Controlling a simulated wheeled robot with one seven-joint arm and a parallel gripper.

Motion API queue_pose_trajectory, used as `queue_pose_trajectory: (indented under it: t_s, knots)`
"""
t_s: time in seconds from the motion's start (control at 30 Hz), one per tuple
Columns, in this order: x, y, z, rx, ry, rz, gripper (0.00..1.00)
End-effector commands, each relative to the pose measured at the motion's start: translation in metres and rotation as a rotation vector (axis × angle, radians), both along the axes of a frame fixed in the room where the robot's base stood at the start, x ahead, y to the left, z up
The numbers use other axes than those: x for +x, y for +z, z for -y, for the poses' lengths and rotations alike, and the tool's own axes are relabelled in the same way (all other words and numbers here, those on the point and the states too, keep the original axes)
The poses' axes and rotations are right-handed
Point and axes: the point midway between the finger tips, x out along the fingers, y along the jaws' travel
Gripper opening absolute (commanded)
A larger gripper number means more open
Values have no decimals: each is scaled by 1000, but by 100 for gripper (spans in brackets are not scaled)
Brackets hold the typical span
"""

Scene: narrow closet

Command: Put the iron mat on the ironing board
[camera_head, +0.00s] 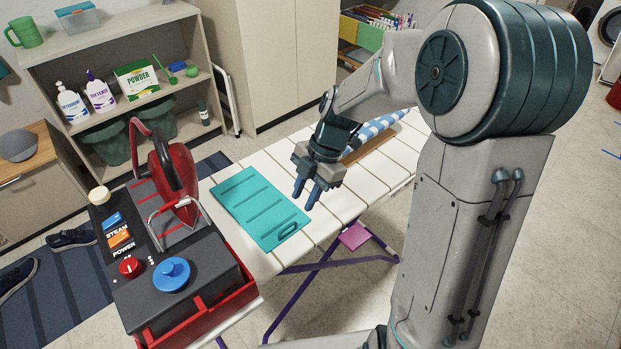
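The teal iron mat (255,207) lies flat on the white slatted top of the ironing board (345,200), beside the iron station. Its end with the oval handle slot points toward the lower right. My gripper (306,196) hangs over the board just to the right of the mat, fingers pointing down. The two blue fingers are apart with nothing seen between them. The gripper looks clear of the mat, but its exact height above the board is hard to tell.
A red and black steam station (180,270) with a red iron (172,175) stands at the board's near left end. Shelves with bottles (100,93) stand at the back left. Shoes (72,239) lie on the dark rug.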

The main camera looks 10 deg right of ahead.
Motion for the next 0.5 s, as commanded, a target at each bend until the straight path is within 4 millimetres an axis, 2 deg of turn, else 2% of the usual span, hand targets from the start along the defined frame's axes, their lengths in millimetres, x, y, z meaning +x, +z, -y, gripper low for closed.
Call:
queue_pose_trajectory:
  t_s: [0.03,0.2,0.37,0.5]
  knots:
    - [3,10,4,-1,-3,5,28]
    - [6,33,13,-1,-1,2,28]
    - [6,42,17,-9,-18,-4,28]
    - [-4,48,22,-72,-149,-28,28]
